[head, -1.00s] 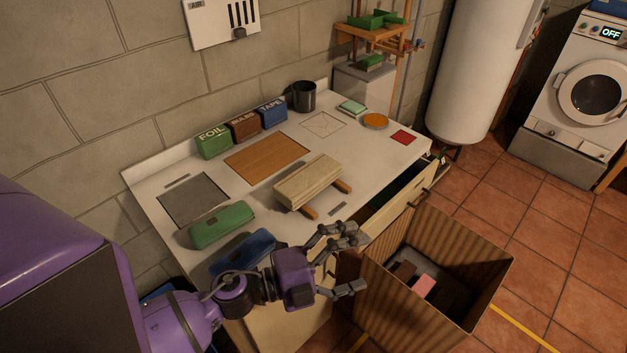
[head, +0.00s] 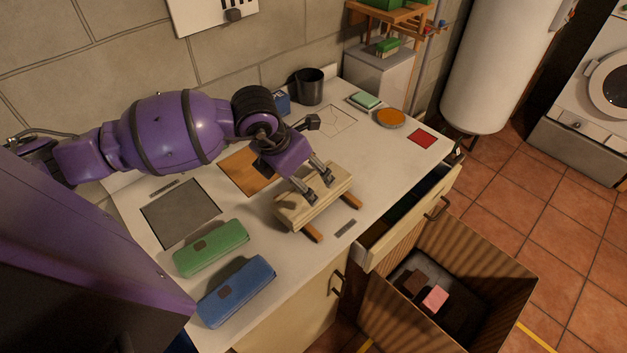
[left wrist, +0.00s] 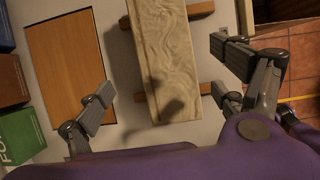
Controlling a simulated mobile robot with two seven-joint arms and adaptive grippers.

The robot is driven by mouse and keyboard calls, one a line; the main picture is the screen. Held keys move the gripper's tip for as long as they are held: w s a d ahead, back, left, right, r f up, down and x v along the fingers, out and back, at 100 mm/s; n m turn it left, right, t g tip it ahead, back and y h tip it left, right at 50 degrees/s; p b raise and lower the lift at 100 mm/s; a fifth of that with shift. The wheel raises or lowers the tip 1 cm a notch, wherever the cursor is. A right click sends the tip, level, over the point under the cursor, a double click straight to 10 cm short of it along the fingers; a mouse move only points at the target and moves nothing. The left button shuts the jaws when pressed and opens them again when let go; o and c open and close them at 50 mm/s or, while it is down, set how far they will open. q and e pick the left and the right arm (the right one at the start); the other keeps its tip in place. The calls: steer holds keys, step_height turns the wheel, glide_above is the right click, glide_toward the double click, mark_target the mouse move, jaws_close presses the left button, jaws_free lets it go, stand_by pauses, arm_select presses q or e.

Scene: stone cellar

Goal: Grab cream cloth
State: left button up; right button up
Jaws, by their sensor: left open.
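The cream cloth (head: 294,212) is a long folded bundle lying across two wooden slats on the white worktop. My left gripper (head: 317,182) is above it, pointing down, with its fingers spread and empty. In the left wrist view the cloth (left wrist: 163,45) runs between the open fingers (left wrist: 166,82), with bare worktop showing on both sides of it. A gripper shadow falls on the cloth. I cannot tell the exact height gap. My right gripper is not in view.
Green (head: 211,248) and blue (head: 237,291) rolled bundles lie toward the near left. A dark pot (head: 309,87) stands at the back. An open drawer (head: 411,226) and a ribbed bin (head: 500,300) are at the front right.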

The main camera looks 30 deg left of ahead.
mark_target(314, 188)
arm_select(q)
steer(key=shift+x, duration=0.9)
steer(key=shift+d+f, duration=0.35)
steer(key=x, duration=0.4)
steer(key=shift+w+d+f, duration=0.2)
steer(key=shift+w+d, duration=0.05)
steer(key=shift+f, duration=0.1)
steer(key=c, duration=1.3)
steer(key=shift+c, duration=1)
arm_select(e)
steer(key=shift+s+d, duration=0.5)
